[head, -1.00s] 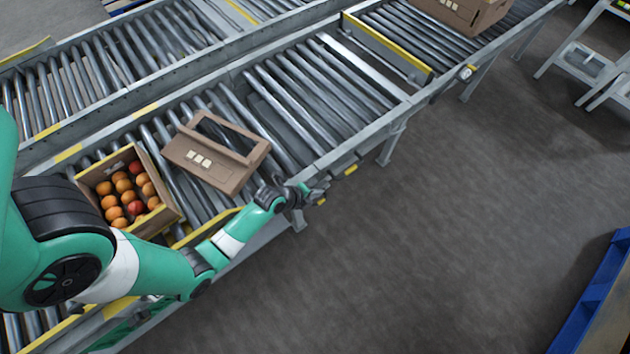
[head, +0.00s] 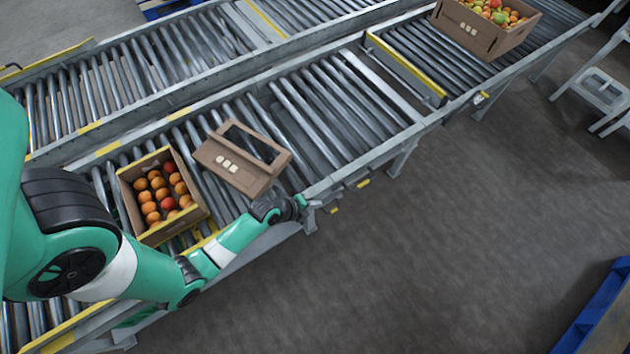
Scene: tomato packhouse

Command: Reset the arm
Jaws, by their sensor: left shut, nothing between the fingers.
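My left arm comes in from the left and reaches along the near edge of the front conveyor. My left gripper (head: 300,205) is at the conveyor's near rail, just below the cardboard lid. It is small in the picture, looks shut, and holds nothing. My right gripper is not in view.
An open box of orange and red tomatoes (head: 143,222) sits on the front conveyor (head: 350,110). A cardboard lid with a window (head: 233,172) lies beside it. A fuller crate (head: 475,33) stands farther up the line. The floor (head: 430,240) at right is clear; a blue pallet (head: 595,310) is at the lower right.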

